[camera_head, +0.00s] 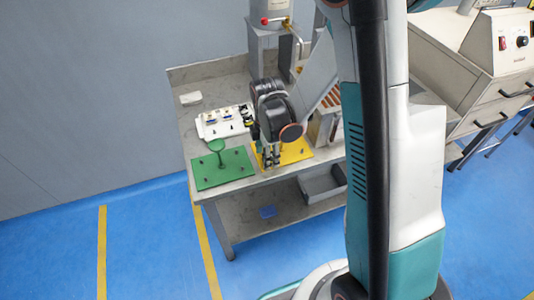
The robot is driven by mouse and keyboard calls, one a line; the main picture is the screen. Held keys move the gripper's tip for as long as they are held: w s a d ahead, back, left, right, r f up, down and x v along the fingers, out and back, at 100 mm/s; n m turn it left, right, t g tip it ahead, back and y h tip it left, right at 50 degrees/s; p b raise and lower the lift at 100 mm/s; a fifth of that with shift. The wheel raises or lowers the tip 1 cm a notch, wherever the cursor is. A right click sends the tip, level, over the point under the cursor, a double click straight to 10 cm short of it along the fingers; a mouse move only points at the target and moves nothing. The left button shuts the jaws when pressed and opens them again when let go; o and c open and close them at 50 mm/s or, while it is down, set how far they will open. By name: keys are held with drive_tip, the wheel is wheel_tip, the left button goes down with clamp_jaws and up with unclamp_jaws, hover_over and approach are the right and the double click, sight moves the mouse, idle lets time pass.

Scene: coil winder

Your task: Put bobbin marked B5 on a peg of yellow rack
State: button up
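The yellow rack (298,154) is a flat yellow plate with small dark pegs, near the front edge of the grey workbench. My gripper (270,160) points down over its left part and hides some of it. The fingers are too small to tell whether they are open or shut, or whether they hold anything. Small pieces stand on a white tray (208,132) behind the green rack; I cannot tell if they are bobbins. No B5 marking can be read anywhere.
A green plate (205,178) with dark pegs lies left of the yellow rack, with a round green piece (217,146) standing up on it. A machine (268,40) stands at the back. A grey bin (322,186) sits below the bench top.

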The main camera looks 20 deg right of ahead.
drive_tip(key=shift+r, duration=0.15)
wheel_tip(320, 180, up, 12)
idle(0.7)
